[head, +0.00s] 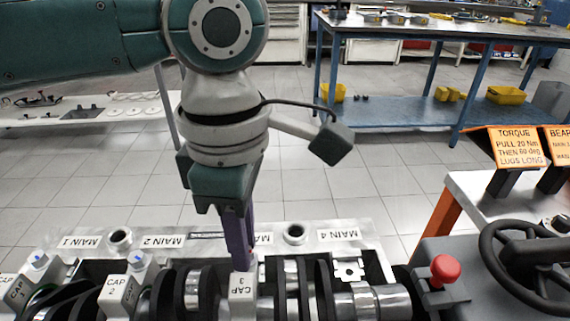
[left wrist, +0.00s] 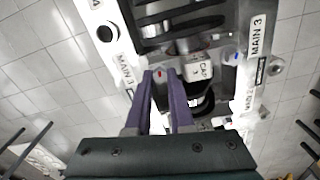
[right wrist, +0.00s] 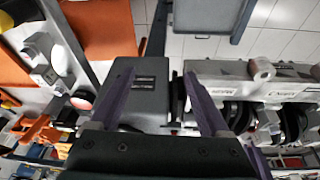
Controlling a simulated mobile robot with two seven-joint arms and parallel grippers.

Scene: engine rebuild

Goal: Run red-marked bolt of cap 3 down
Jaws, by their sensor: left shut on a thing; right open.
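Cap 3 (head: 242,288) is a light metal bearing cap on the engine block (head: 345,238), and its label also shows in the left wrist view (left wrist: 204,71). My left gripper (head: 240,266) points down at cap 3's far side. In the left wrist view its purple fingers (left wrist: 163,76) are shut around the red-marked bolt (left wrist: 159,73) at one end of the cap. The bolt's shank and seat are hidden. A blue mark (left wrist: 237,57) shows at the cap's other end. My right gripper (right wrist: 159,76) is open and empty, with a grey box (right wrist: 150,95) behind its fingers.
Cap 1 (head: 17,288) and cap 2 (head: 117,292) stand left of cap 3, with blue-marked bolts. A red button (head: 445,269) and a black handwheel (head: 525,255) are at the right. Orange torque sign (head: 516,147) stands behind them. Open floor lies beyond the block.

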